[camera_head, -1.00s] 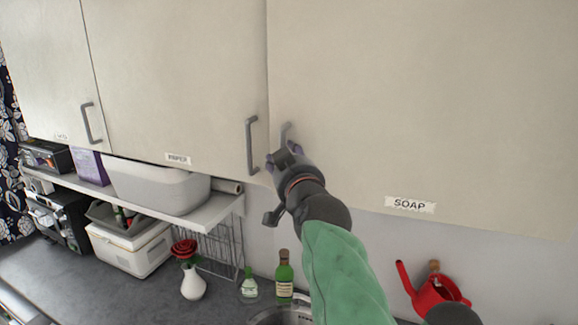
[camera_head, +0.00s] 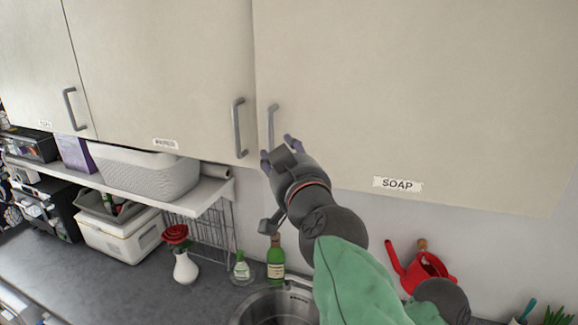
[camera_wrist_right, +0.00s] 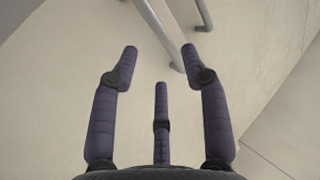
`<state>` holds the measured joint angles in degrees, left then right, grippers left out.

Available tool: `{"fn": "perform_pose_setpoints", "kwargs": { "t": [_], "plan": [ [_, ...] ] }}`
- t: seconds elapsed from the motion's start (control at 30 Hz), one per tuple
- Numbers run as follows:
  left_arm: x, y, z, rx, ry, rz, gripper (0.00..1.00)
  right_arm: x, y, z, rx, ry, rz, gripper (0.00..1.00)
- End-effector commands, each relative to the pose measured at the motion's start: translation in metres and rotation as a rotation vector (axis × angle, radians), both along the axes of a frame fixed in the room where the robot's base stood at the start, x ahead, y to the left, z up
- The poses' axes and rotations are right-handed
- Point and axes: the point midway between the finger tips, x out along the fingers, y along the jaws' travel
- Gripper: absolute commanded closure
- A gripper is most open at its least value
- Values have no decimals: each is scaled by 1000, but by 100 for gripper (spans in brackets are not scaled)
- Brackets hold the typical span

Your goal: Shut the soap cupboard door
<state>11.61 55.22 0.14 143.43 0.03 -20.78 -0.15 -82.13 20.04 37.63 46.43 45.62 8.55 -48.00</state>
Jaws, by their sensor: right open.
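The soap cupboard door (camera_head: 430,90) is the wide cream panel at the right in the head view, with a SOAP label (camera_head: 398,185) low on it. It looks about in line with the door to its left; a small gap cannot be ruled out. Its grey bar handle (camera_head: 271,124) is at its left edge. My right gripper (camera_head: 279,148) is at the handle's lower end, and contact cannot be told. In the right wrist view its fingers (camera_wrist_right: 160,75) are spread and empty, with a handle (camera_wrist_right: 160,32) just beyond them. My left gripper is not in view.
The neighbouring cupboard door (camera_head: 160,70) has its own handle (camera_head: 239,127) close by on the left. Below are a shelf (camera_head: 205,192), a green bottle (camera_head: 276,262), a vase (camera_head: 185,268), the sink (camera_head: 255,305) and a red watering can (camera_head: 420,272).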

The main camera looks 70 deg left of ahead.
Motion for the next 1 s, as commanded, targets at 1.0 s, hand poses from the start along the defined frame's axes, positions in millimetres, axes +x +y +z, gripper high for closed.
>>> {"fn": "perform_pose_setpoints", "kwargs": {
  "t": [1.0],
  "plan": [
    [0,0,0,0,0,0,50,-1,-44,0,1,0,0,54]
  ]
}}
